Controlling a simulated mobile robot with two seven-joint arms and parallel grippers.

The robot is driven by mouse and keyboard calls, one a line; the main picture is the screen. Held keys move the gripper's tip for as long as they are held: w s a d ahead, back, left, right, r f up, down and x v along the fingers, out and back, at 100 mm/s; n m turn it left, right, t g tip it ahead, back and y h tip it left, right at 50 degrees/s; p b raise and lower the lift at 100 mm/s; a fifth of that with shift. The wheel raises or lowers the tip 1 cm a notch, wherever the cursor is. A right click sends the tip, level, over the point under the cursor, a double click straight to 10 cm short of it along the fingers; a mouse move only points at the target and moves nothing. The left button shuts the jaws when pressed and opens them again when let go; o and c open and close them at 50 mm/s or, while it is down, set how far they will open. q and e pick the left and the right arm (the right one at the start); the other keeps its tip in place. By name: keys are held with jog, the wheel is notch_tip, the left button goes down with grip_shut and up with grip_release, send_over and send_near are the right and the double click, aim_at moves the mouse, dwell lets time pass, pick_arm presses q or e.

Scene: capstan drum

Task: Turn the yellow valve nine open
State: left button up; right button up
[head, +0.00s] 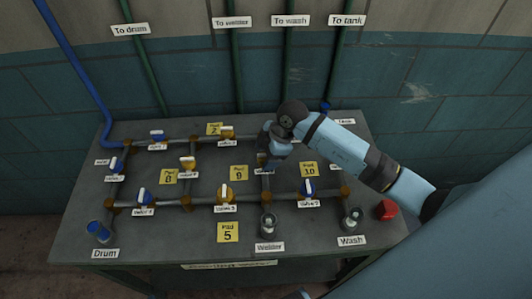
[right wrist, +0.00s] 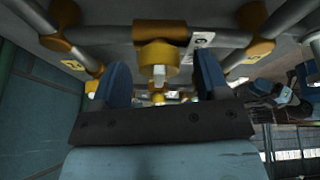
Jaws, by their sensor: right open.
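In the right wrist view a yellow valve (right wrist: 158,62) with a pale handle lies between the two blue fingers of my right gripper (right wrist: 159,84). The fingers are apart, with a gap on each side of the handle. In the head view my right gripper (head: 268,160) points down at the pipework right of the middle and hides the valve under it. Other yellow valves with pale handles show at the lower middle (head: 226,192), left of the middle (head: 188,162) and at the back (head: 227,132). The valve number labels are too small to read surely. My left gripper is not in view.
Grey pipes run across the dark table (head: 80,225). Blue valves (head: 309,187) stand among them. Yellow pad cards (head: 228,232) lie between. A red button (head: 386,210) is at the right edge. Drum, Welder and Wash outlets line the front.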

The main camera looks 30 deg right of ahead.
jog(key=shift+f, duration=0.15)
jog(key=c, duration=0.9)
